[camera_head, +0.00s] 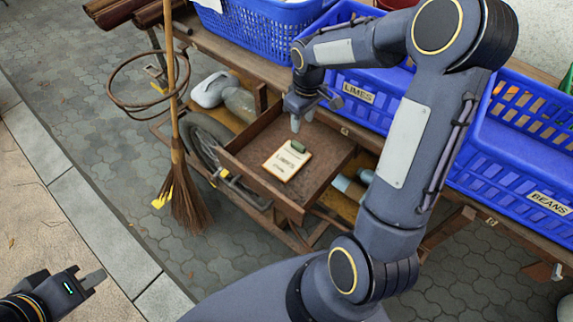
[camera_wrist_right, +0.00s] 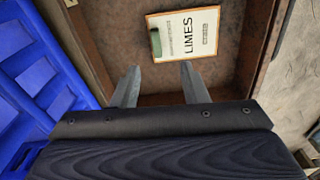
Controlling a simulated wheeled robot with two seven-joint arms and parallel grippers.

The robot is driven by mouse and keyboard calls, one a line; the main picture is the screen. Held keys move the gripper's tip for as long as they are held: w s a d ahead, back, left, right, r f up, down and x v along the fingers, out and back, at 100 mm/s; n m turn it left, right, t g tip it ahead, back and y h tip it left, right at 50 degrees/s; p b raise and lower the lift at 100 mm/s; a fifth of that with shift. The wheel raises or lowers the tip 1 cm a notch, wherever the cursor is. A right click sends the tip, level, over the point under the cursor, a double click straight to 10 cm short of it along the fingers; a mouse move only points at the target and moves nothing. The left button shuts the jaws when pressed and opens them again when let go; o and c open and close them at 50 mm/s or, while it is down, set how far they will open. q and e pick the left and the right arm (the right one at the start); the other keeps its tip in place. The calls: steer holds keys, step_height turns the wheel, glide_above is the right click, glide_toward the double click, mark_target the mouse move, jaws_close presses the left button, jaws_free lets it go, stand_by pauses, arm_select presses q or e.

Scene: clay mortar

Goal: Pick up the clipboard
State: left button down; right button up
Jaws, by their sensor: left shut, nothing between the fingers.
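The clipboard (camera_head: 287,160), with a cream sheet reading LIMES and a green clip, lies flat in an open wooden drawer (camera_head: 255,182). The right wrist view shows the clipboard (camera_wrist_right: 184,36) ahead of my right fingertips, near the far part of the drawer floor. My right gripper (camera_wrist_right: 158,75) is open and empty, its two fingers apart. In the head view my right gripper (camera_head: 297,118) hangs over the back of the drawer, above and behind the clipboard, not touching it. My left gripper (camera_head: 92,281) is shut and empty at the lower left, over the pavement, far from the clipboard.
A blue crate labelled LIMES (camera_head: 375,105) and one labelled BEANS (camera_head: 520,150) stand on the cart beside the drawer. A broom (camera_head: 181,190) stands upright to the left, near a wheel (camera_head: 207,140). The drawer's raised walls surround the clipboard.

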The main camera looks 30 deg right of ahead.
glide_above(298, 144)
steer(key=shift+n+g, duration=0.3)
steer(key=shift+n, duration=0.1)
steer(key=f, duration=0.5)
steer(key=shift+d+f, duration=0.1)
steer(key=shift+d, duration=0.15)
steer(key=f, duration=0.4)
steer(key=f+b, duration=0.1)
steer(key=f, duration=0.2)
steer(key=shift+s+a, duration=0.1)
steer(key=shift+a, duration=0.15)
steer(key=shift+r, duration=0.1)
jaws_close()
